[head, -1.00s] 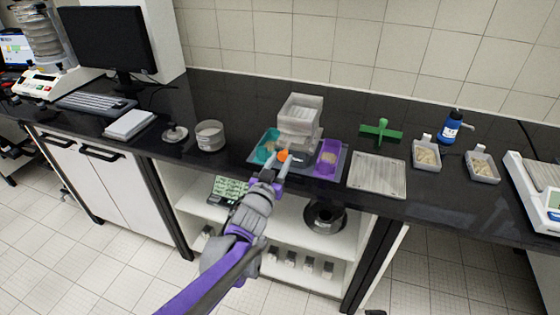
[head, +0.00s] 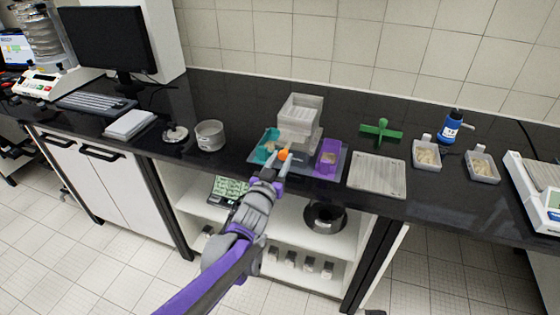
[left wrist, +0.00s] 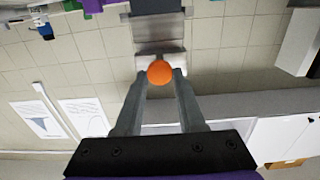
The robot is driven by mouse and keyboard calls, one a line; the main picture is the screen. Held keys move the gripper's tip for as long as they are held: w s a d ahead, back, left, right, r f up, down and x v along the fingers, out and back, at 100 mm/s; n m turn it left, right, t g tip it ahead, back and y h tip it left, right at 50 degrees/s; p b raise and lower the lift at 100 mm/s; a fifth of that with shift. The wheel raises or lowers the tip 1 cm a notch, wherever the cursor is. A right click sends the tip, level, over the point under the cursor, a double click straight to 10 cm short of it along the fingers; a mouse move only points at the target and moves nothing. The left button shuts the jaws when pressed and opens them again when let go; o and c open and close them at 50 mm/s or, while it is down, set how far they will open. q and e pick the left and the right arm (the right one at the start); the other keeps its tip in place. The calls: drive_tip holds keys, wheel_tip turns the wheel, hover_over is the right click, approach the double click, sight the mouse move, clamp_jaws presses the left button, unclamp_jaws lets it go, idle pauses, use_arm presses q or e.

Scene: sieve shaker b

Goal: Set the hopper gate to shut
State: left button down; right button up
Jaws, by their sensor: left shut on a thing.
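The hopper (head: 299,112) is a grey-white box-like unit standing on the black bench between a teal bin (head: 267,147) and a purple bin (head: 328,155). An orange round knob (head: 284,154), which looks like the gate's handle, is at its front. My left gripper (head: 281,160) is shut on the orange knob. The left wrist view shows the orange knob (left wrist: 160,73) between the two fingertips (left wrist: 163,80), with the hopper's grey body beyond it. The gate plate itself is hard to make out. My right gripper is not in view.
A grey perforated plate (head: 377,175) and a green cross-shaped piece (head: 381,130) lie right of the hopper. Sample trays (head: 427,155) and a blue bottle (head: 450,128) are farther right. A round pan (head: 210,135) stands left. Shelves are below the bench.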

sight(286, 150)
use_arm(q)
drive_tip(key=x, duration=0.5)
drive_tip(key=shift+s, duration=0.1)
drive_tip(key=c, duration=0.8)
unclamp_jaws()
drive_tip(key=shift+o, duration=1.4)
drive_tip(key=shift+w, duration=0.2)
drive_tip(key=shift+s, duration=0.15)
